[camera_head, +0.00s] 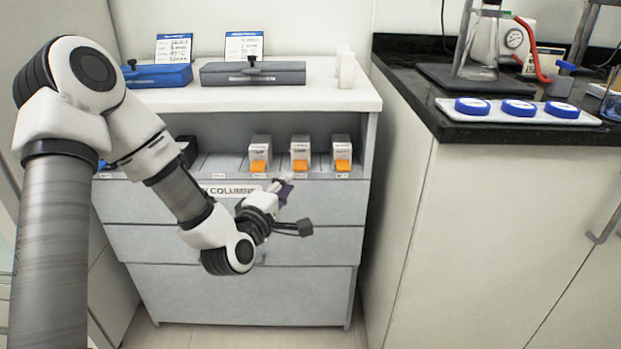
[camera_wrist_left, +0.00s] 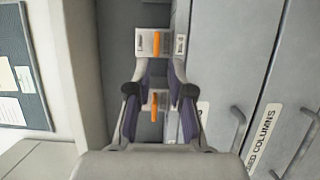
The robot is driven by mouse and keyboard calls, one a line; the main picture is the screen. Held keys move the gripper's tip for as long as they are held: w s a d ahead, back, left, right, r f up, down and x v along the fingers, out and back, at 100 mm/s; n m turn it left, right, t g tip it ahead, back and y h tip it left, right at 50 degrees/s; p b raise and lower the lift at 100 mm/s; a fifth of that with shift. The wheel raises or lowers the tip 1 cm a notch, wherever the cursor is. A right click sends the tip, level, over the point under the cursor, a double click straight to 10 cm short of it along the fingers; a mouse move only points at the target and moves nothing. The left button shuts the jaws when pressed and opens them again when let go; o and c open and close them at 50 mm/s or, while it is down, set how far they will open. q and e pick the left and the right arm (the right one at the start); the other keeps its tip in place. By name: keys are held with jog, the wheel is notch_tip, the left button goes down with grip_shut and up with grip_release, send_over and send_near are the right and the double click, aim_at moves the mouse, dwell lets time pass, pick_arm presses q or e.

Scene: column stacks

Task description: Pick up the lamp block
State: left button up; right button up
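Three white blocks with orange fronts stand in a row on the open shelf: a left block (camera_head: 260,152), a middle block (camera_head: 300,152) and a right block (camera_head: 342,152). Their small labels are unreadable, so I cannot tell which is the lamp block. My left gripper (camera_head: 284,187) is in front of the shelf's lower edge, below the left and middle blocks. In the left wrist view the fingers (camera_wrist_left: 161,65) are apart with nothing held. One block (camera_wrist_left: 146,42) shows beyond the fingertips, another (camera_wrist_left: 147,102) between the fingers. My right gripper is out of view.
The shelf sits under a white cabinet top (camera_head: 335,95) with a blue case (camera_head: 158,77) and a grey case (camera_head: 252,75). Drawers (camera_head: 310,240) lie below. At right, a black counter (camera_head: 440,120) holds a tray with blue discs (camera_head: 519,108) and a glass flask (camera_head: 478,65).

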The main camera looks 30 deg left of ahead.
aim_at(297, 170)
pick_arm(q)
jog(key=w, duration=0.2)
jog(key=w+b, duration=0.1)
jog(key=w, duration=0.2)
jog(key=w+a, duration=0.1)
jog(key=w, duration=0.1)
jog(key=shift+w+r+b, duration=0.15)
jog(key=shift+w+b, duration=0.15)
jog(key=shift+w, duration=0.05)
grip_shut()
